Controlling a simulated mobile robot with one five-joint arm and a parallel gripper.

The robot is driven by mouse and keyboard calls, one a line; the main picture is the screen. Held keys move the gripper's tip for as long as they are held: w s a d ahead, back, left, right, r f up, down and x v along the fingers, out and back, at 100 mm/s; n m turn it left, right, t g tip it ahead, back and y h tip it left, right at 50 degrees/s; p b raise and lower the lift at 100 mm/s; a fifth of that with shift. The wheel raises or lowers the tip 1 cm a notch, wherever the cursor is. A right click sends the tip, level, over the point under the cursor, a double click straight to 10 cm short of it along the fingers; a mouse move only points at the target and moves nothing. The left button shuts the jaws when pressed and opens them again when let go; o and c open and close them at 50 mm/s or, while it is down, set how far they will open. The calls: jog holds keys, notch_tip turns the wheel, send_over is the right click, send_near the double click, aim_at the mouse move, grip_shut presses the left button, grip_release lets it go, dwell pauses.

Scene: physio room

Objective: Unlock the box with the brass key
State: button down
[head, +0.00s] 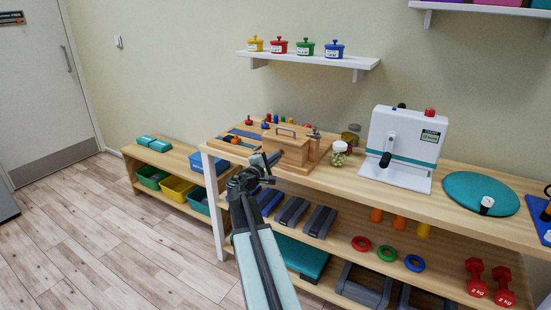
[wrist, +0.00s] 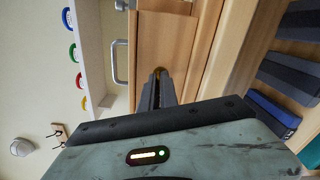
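The wooden box (head: 288,150) with a metal handle on its lid stands on the workbench in the head view. Its front (wrist: 165,35) fills the upper middle of the wrist view, turned sideways. My gripper (head: 266,160) is at the front of the box. In the wrist view the dark fingers (wrist: 159,88) are close together, with their tips at a small brass-coloured spot on the box front. They appear shut on the brass key (wrist: 160,71), of which only a sliver shows; the fingers hide the rest. I cannot tell how deep it sits in the lock.
A glass jar (head: 338,154) and a white device (head: 401,145) stand right of the box. A wooden tray (head: 233,143) with small parts lies to its left. A wall shelf (head: 310,58) with several coloured pots hangs above. The floor at left is clear.

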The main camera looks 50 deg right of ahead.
jog(key=shift+m, duration=2)
jog(key=shift+f, duration=0.1)
jog(key=c, duration=1.6)
grip_release()
jog(key=v, duration=0.8)
jog(key=shift+d, duration=0.1)
